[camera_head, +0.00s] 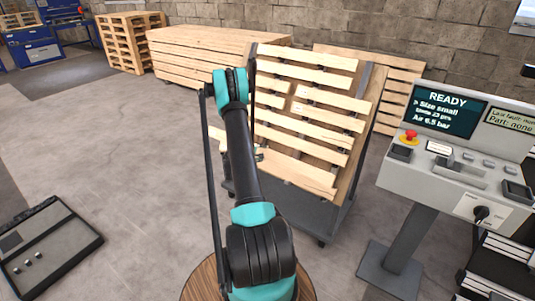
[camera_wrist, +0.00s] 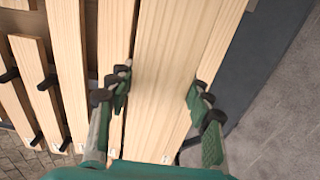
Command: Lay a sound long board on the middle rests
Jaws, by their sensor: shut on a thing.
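My gripper (camera_wrist: 160,98) has its two fingers on either side of a long pale board (camera_wrist: 168,75) and is shut on it. In the head view the lowest board (camera_head: 300,174) on the leaning rack appears to be this one; its left part sticks out past the rack behind my arm. I cannot tell if it is clear of its supports. Several other boards (camera_head: 305,75) lie in rows on the rack (camera_head: 362,115). One upper row shows a gap or break. I cannot make out the middle rests.
A control console (camera_head: 450,170) reading READY stands at the right. A dark tray (camera_head: 50,245) lies at the lower left.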

